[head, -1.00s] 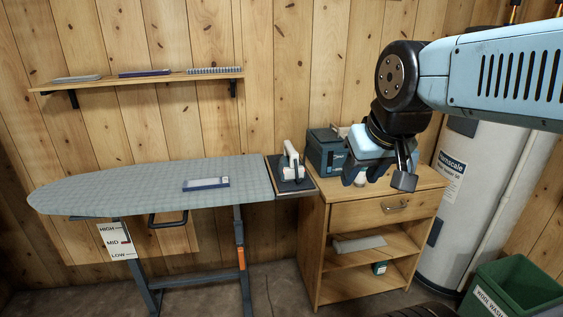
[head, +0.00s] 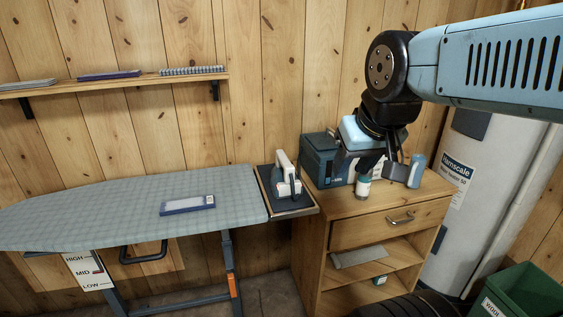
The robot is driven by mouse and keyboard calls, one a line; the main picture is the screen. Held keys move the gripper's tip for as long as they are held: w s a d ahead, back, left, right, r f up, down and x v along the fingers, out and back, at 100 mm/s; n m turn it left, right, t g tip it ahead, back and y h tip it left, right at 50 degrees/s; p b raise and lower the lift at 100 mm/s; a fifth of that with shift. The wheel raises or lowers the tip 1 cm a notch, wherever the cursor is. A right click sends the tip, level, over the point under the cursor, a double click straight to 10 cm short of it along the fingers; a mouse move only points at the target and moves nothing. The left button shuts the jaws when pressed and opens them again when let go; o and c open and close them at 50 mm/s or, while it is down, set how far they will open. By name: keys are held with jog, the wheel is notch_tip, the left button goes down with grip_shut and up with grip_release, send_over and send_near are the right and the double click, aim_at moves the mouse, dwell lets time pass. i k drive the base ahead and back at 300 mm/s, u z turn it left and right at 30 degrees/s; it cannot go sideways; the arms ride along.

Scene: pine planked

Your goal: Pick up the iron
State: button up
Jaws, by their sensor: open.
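The iron (head: 287,176) stands on the dark rest pad (head: 294,203) at the right end of the ironing board (head: 110,211). It has a pale handle and body with a dark lower part. My gripper (head: 381,180) is over the wooden cabinet, to the right of the iron and apart from it. Its jaws are open, with a small white container (head: 363,187) showing by the left finger; I cannot tell whether they touch.
A blue-and-white box (head: 188,205) lies on the board. A dark teal case (head: 322,158) and a blue can (head: 417,171) stand on the cabinet (head: 390,222). A wall shelf (head: 120,82) is at upper left. A white tank (head: 478,190) and green bin (head: 520,303) are at right.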

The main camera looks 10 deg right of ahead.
aim_at(280, 182)
jog(key=u, duration=0.05)
jog(key=i, duration=1)
jog(key=u, duration=0.05)
jog(key=k, duration=0.25)
jog(key=z, duration=0.05)
